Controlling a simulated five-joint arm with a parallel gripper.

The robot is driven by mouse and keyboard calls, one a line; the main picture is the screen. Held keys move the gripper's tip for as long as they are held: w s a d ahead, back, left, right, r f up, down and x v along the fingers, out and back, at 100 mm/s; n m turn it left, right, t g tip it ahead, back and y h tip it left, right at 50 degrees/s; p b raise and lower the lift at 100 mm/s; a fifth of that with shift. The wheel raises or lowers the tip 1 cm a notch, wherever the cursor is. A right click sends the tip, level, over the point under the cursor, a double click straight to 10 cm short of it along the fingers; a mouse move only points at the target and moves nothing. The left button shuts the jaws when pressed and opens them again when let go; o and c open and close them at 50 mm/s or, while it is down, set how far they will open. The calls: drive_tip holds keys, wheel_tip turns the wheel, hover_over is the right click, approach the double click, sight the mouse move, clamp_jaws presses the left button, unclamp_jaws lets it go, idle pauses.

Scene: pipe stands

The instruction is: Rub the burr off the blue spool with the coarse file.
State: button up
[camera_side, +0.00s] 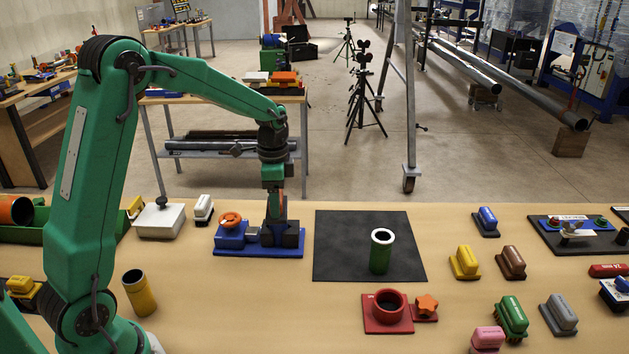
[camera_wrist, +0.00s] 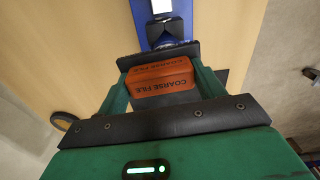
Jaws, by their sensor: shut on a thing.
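My gripper (camera_side: 276,215) is shut on the coarse file (camera_wrist: 160,78), an orange-brown block with a dark plate, its label readable in the wrist view. In the side view the gripper points down at the blue vise (camera_side: 230,238), which has an orange handwheel and dark jaws; the file is hard to make out there. I cannot tell whether it touches anything. A green spool (camera_side: 380,254) with a white rim stands upright on the black mat (camera_side: 340,262).
A red fixture (camera_side: 386,326) with an orange knob stands in front of the mat. A yellow tube (camera_side: 139,294) stands at front left, near my arm. Several coloured blocks, including a yellow one (camera_side: 465,262), sit at right. The mat's left part is clear.

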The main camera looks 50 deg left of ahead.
drive_tip(key=shift+w+a, duration=0.1)
drive_tip(key=shift+w, duration=0.05)
drive_tip(key=shift+w+a, duration=0.7)
drive_tip(key=shift+a, duration=0.15)
drive_tip(key=shift+d+f, duration=0.1)
drive_tip(key=shift+s+d, duration=0.85)
drive_tip(key=shift+w+a, duration=0.1)
drive_tip(key=shift+w+a+f, duration=0.1)
drive_tip(key=shift+w+a, duration=0.6)
drive_tip(key=shift+a, duration=0.15)
drive_tip(key=shift+d, duration=0.1)
drive_tip(key=shift+s+d, duration=0.85)
drive_tip(key=shift+d, duration=0.05)
